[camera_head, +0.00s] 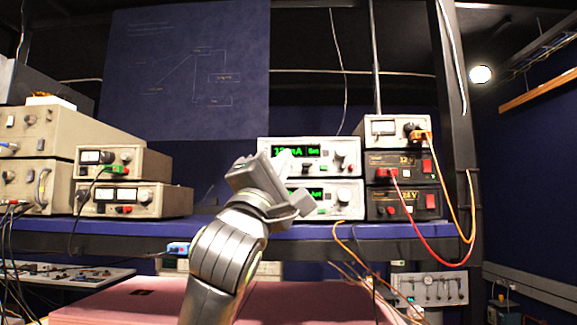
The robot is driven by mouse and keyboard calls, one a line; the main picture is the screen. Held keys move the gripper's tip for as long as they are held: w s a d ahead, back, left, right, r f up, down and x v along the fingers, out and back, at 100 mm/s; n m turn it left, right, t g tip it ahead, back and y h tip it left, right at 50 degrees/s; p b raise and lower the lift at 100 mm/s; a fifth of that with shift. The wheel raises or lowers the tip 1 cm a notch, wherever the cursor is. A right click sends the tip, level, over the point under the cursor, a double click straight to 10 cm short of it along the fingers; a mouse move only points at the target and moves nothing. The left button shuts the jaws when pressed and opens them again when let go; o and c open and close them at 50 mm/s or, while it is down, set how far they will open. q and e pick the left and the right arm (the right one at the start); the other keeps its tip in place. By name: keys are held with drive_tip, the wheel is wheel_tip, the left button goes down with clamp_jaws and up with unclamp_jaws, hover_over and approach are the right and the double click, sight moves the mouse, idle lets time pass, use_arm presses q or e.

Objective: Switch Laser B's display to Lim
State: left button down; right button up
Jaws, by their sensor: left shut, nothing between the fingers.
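Two white instruments with green displays are stacked on the blue shelf. The upper unit (345,148) shows a green reading ending in "mA" with a small second display beside it, a knob and a green button. The lower unit (345,188) has its display mostly hidden behind my left gripper. I cannot read which one is Laser B. My left gripper (268,178) is shut and empty, in front of the left side of the stack. I cannot tell whether it touches a panel. My right gripper is not in view.
Right of the stack stand a grey meter unit (388,127) and black power supplies (385,166) with orange and red cables (432,252) hanging forward. Beige instruments (130,198) stand at left. The blue shelf (120,228) is clear just left of my gripper. Pink foam (120,303) lies below.

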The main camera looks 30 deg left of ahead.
use_arm(q)
drive_tip(key=w+a, duration=0.3)
drive_tip(key=w, duration=0.3)
drive_tip(key=shift+a, duration=0.4)
idle(1.0)
idle(0.7)
drive_tip(key=shift+w+a, duration=0.2)
drive_tip(key=shift+w, duration=0.15)
